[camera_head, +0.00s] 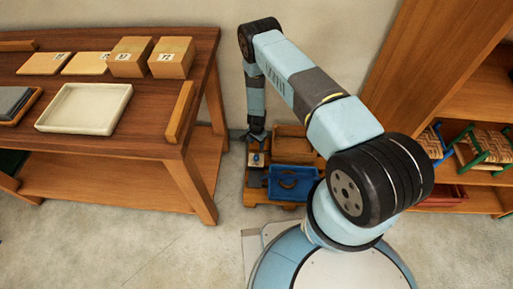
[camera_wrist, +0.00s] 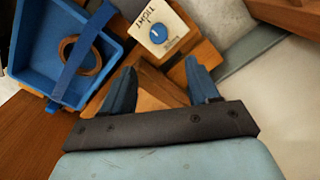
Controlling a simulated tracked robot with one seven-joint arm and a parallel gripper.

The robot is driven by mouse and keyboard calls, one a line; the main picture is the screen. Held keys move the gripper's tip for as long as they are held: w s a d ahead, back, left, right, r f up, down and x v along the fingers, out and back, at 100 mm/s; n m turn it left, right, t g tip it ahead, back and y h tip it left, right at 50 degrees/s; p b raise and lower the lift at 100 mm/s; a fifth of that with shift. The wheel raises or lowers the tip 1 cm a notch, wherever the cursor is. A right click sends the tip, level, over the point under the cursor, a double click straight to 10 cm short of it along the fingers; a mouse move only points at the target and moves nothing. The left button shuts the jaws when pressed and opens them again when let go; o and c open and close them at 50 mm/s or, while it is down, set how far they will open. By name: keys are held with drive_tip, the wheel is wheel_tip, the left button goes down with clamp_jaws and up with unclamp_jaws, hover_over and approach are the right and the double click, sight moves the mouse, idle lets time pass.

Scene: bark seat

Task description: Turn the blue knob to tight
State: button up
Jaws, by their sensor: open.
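The blue knob (camera_wrist: 159,31) sits on a cream panel (camera_wrist: 172,21) in the wrist view, with the word TIGHT printed near one end and smaller, unreadable print near the other. The knob's pointing direction is too small to read. The panel is fixed to a wooden block; in the head view the panel (camera_head: 256,159) shows small on the low wooden stand. My gripper (camera_wrist: 160,66) is open, its two blue fingers apart with nothing held between them. The knob lies beyond the fingertips, roughly in line with the gap. In the head view my gripper (camera_head: 256,136) hangs just above the panel.
A blue tray (camera_head: 292,182) beside the panel holds a brown ring (camera_wrist: 80,56) and has a blue strap across it. A wooden box (camera_head: 292,145) stands behind. A workbench (camera_head: 140,145) with a white tray (camera_head: 84,108) is left; shelves with stools (camera_head: 484,147) are right.

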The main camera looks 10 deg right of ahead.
drive_tip(key=shift+r, duration=0.75)
